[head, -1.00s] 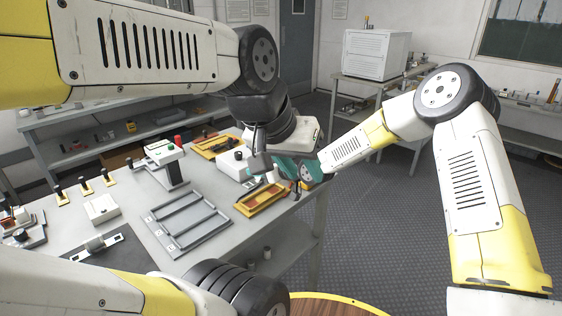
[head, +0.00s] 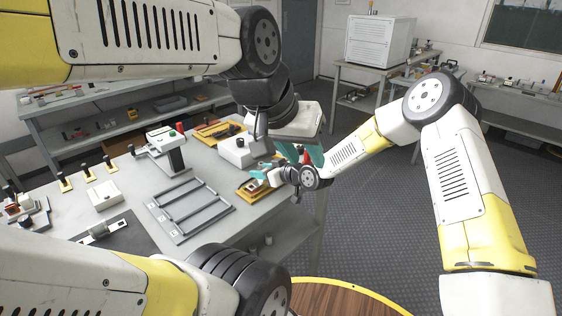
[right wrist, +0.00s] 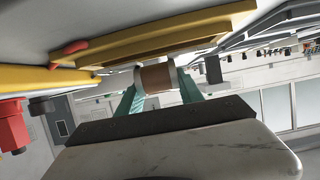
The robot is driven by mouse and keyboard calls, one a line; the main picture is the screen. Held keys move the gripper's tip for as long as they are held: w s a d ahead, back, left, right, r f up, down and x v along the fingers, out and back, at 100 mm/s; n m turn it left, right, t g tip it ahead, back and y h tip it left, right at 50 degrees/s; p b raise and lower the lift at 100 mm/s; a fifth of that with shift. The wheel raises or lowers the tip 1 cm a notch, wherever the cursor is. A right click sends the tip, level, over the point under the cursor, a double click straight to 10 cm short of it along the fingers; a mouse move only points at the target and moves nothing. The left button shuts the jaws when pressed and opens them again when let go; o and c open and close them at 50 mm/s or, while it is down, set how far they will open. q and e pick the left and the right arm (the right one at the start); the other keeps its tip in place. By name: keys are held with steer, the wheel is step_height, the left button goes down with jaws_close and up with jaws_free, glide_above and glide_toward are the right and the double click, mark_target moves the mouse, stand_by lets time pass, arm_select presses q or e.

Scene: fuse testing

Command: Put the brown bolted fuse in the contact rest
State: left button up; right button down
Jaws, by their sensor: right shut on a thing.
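The brown fuse (right wrist: 157,78), a short cylinder with pale ends, sits between the teal fingers of my right gripper (right wrist: 160,92) in the right wrist view. That gripper is shut on it, close to a yellow tray (right wrist: 185,30). In the head view my right gripper (head: 262,174) is over the front yellow tray (head: 246,193), and the fuse is too small to make out clearly. My left gripper (head: 313,155) is further right, partly hidden by arm links; its jaw state is unclear. A silver holder on a dark mat (head: 100,231) at the left may be the contact rest.
A grey slotted rack (head: 190,208) lies mid-table. A white box (head: 104,197), a test stand (head: 168,150) with red and green buttons, and a white unit (head: 237,152) stand around it. Another yellow tray (head: 205,134) with dark parts lies behind.

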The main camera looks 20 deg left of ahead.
steer(key=shift+f, duration=0.7)
steer(key=c, duration=0.7)
jaws_free()
